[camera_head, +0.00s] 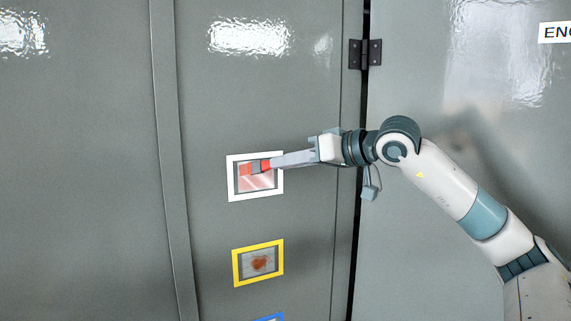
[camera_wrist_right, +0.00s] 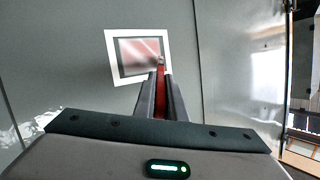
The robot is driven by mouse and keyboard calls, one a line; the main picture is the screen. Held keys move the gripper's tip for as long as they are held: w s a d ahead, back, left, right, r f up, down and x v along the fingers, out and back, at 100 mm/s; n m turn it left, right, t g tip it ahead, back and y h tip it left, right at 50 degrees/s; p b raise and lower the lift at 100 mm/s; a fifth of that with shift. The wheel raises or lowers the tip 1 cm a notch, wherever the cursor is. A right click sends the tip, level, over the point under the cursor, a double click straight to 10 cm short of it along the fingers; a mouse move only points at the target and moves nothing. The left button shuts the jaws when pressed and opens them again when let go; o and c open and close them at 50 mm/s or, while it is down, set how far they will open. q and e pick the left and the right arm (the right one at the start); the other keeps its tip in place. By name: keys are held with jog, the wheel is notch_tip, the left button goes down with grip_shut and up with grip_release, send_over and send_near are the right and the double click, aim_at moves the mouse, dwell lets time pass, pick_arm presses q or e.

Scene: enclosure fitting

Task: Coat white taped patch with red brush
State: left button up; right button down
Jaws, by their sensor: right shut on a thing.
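The white taped patch (camera_head: 231,190) is a white tape frame on the grey panel. Inside it the surface shows pale red paint with a lighter streak; it also shows in the right wrist view (camera_wrist_right: 124,82). My right gripper (camera_head: 277,162) is shut on the red brush (camera_head: 265,163), whose head lies over the upper part of the patch. In the right wrist view the brush (camera_wrist_right: 161,95) runs between the two fingers to the patch's right side. Whether the bristles touch the panel I cannot tell. My left gripper is not in view.
A yellow taped patch (camera_head: 236,268) with a rusty spot lies below. Part of a blue taped patch (camera_head: 270,318) shows at the bottom edge. A black hinge (camera_head: 365,54) and a dark door gap are right of the patches. The panel to the left is bare.

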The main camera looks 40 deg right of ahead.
jog(key=shift+d, duration=0.15)
jog(key=shift+d+b, duration=0.15)
jog(key=shift+b, duration=0.15)
jog(key=shift+s+d, duration=0.2)
jog(key=shift+d, duration=0.15)
jog(key=shift+d+b, duration=0.15)
jog(key=shift+b, duration=0.15)
jog(key=shift+s+d, duration=0.1)
jog(key=shift+d, duration=0.4)
